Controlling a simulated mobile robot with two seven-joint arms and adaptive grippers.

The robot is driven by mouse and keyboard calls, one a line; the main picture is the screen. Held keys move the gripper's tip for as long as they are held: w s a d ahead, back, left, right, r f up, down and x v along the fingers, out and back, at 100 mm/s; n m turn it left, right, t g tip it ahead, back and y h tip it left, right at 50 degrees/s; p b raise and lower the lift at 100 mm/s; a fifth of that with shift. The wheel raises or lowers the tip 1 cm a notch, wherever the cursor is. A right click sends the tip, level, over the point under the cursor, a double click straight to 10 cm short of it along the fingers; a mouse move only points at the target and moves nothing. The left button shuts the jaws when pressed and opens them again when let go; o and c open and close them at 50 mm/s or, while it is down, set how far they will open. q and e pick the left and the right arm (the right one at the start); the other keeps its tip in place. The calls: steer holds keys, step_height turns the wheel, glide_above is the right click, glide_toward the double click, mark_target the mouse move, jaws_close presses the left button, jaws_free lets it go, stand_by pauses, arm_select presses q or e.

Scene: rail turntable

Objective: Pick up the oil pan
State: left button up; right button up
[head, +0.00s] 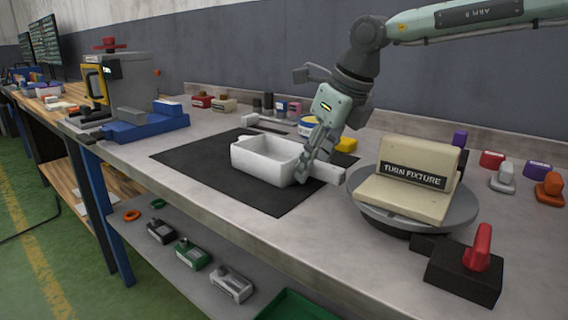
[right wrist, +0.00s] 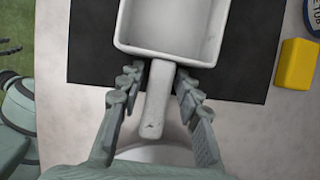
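The oil pan (head: 266,157) is a white rectangular open tray with a straight handle. It lies on the black mat, with its handle pointing right in the head view. In the right wrist view the pan's inside (right wrist: 172,25) looks empty, and its handle (right wrist: 156,105) runs down between the fingers. My right gripper (head: 307,176) is low over the handle, one finger on each side. In the right wrist view narrow gaps show between the handle and the fingers (right wrist: 158,82), so it looks open around the handle. My left gripper cannot be made out.
The turntable (head: 463,213) with a beige turn fixture (head: 405,190) stands close right of the handle. A yellow block (head: 346,145) and a round tin (head: 308,126) are behind. A red-lever box (head: 462,272) is at front right. The black mat (head: 205,160) is clear on the left.

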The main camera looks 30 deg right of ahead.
jaws_close()
steer(key=shift+r, duration=0.1)
